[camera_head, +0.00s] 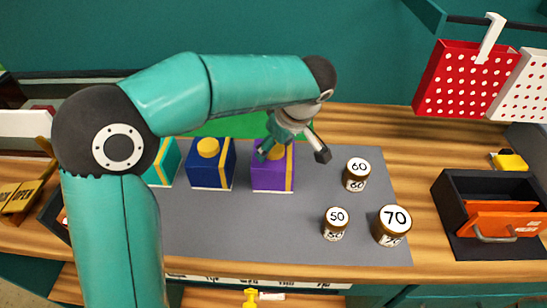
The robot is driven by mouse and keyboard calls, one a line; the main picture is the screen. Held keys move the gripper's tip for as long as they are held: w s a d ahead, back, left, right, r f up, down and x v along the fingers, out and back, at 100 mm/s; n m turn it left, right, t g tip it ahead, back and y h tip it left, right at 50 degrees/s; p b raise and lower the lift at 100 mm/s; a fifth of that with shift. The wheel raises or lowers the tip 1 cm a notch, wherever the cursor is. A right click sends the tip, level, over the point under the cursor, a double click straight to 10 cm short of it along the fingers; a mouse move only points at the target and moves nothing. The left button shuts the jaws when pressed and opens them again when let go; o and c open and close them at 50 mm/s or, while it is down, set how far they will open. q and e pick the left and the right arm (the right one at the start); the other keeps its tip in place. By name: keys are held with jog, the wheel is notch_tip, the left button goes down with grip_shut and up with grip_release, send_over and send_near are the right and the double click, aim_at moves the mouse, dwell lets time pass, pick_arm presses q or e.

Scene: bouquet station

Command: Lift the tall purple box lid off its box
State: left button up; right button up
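The tall purple box (266,180) stands upright on the grey mat, with a yellow ribbon down its right side. Its lid is on it, and its top and yellow knob are largely hidden by my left gripper (292,153). That gripper reaches in from above and behind my teal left arm. Its fingers are spread, one over the box's top left and the dark one out to the right of the box. I cannot tell whether a finger touches the lid. My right gripper is not in view.
A blue box (209,172) with a yellow knob and a teal box (164,163) stand left of the purple one. Jars marked 60 (356,175), 50 (335,224) and 70 (393,225) stand right. A black tray (452,206) holds orange items.

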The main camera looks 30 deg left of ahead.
pick_arm(q)
jog(key=c, duration=0.9)
jog(key=shift+o, duration=0.2)
jog(key=shift+r, duration=0.15)
notch_tip(320, 180, up, 20)
jog(key=p, duration=0.3)
